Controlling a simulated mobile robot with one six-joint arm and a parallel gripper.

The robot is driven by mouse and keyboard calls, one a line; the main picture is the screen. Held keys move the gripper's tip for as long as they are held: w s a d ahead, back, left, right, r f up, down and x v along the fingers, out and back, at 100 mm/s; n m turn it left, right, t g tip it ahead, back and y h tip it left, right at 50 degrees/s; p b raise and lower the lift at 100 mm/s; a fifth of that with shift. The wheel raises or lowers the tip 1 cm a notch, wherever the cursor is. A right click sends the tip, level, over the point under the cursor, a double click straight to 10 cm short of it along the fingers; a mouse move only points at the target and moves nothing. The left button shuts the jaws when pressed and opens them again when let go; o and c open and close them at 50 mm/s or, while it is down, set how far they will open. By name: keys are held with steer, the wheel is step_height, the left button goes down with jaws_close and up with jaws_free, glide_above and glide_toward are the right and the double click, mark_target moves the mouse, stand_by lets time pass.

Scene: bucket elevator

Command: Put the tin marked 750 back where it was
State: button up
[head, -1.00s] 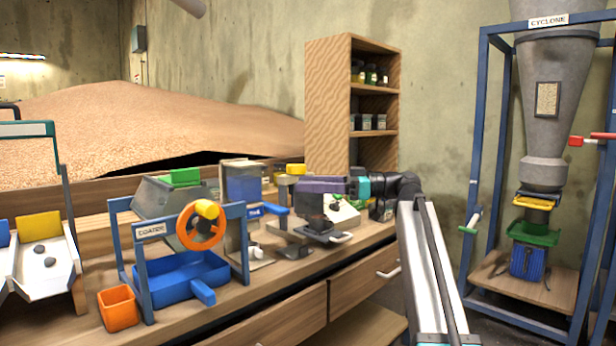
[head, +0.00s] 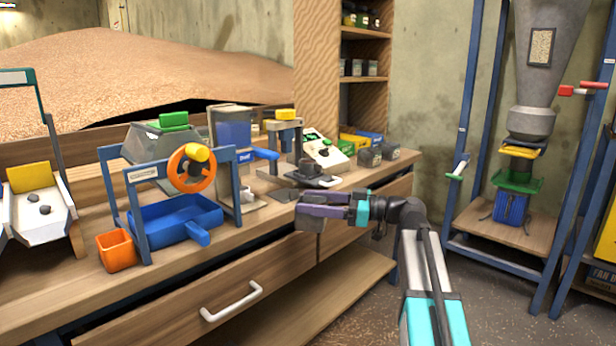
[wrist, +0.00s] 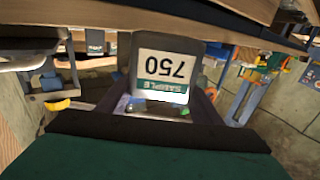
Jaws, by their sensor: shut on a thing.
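The tin marked 750 (wrist: 165,68) is a dark grey box with a white and green label. It is between my gripper's fingers in the wrist view, its label upside down in the picture. My gripper (head: 312,210), with purple fingers, is shut on it in front of the bench edge in the head view. There the fingers mostly hide the tin. Two similar dark grey tins (head: 370,157) stand at the bench's right end. Several small tins (head: 358,68) stand on the lower visible shelf of the wooden rack.
The wooden bench (head: 265,215) carries a blue tray (head: 180,222) under a frame with an orange wheel (head: 192,168), an orange cup (head: 116,250), and a plate device (head: 315,181) near my gripper. A white drawer handle (head: 231,300) juts out. A blue frame (head: 470,120) stands at right.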

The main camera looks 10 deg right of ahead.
steer(key=s+d+f+m+t+h, duration=0.1)
steer(key=s+f+t, duration=0.1)
steer(key=f, duration=0.8)
steer(key=s+d+f+m+t+h, duration=0.1)
steer(key=s+f, duration=0.4)
steer(key=f, duration=0.6)
steer(key=shift+d+f+m+t, duration=0.15)
steer(key=shift+d+m+t, duration=0.1)
steer(key=shift+m+t, duration=0.15)
steer(key=shift+s, duration=0.1)
